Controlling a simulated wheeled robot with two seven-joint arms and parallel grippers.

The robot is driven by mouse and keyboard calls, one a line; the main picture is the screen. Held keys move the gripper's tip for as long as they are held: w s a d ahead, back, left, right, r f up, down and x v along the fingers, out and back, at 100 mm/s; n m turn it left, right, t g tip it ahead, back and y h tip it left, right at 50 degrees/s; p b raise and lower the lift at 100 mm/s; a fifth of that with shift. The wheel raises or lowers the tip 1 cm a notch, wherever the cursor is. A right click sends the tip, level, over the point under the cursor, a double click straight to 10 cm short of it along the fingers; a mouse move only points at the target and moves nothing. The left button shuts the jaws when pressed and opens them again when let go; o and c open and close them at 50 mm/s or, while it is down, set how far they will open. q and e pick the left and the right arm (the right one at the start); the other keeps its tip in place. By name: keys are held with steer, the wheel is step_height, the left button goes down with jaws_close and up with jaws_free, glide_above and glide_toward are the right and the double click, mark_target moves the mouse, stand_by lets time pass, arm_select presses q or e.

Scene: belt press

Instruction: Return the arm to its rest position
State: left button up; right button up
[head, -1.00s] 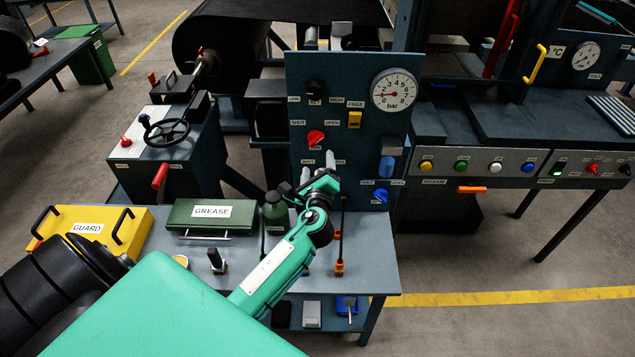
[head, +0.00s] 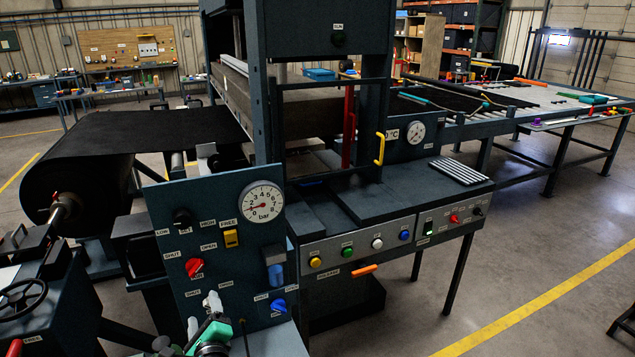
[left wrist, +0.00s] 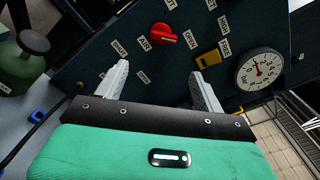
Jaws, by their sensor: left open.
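My left gripper (head: 203,312) shows at the bottom edge of the head view, in front of the lower left part of the blue control panel (head: 215,218). In the left wrist view its two pale fingers (left wrist: 160,84) are apart, with nothing between them, and point at the panel face. The red AIR knob (left wrist: 164,34) is just beyond the fingers, and the yellow switch (left wrist: 208,58) is by the right finger. Most of my left arm is out of the head view. My right gripper is in neither view.
The panel carries a pressure gauge (head: 262,201) and a blue knob (head: 278,305). The press frame (head: 262,90) and its button console (head: 360,247) stand to the right. A green bottle (left wrist: 22,58) is left of the gripper. Open floor (head: 540,250) lies at right.

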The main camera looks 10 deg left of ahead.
arm_select(q)
steer(key=s+d+f+n+g+h, duration=0.1)
steer(key=s+f+n+g, duration=0.25)
steer(key=s+n, duration=0.2)
steer(key=s+d+f+n+g+h, duration=0.1)
steer(key=s+f+n+g+h, duration=0.1)
steer(key=s+f+n, duration=0.4)
steer(key=s+d+f+n+g+h, duration=0.1)
steer(key=s+d+n+g+h, duration=0.3)
steer(key=s, duration=0.5)
steer(key=s+d+n+g+h, duration=0.25)
steer(key=s+d, duration=0.25)
steer(key=s, duration=0.5)
step_height(320, 180, down, 33)
steer(key=b, duration=0.1)
steer(key=s+a+f+g, duration=0.2)
steer(key=s+a+f, duration=0.1)
steer(key=s+f, duration=1.6)
steer(key=shift+s+f+b, duration=0.15)
steer(key=shift+b, duration=0.25)
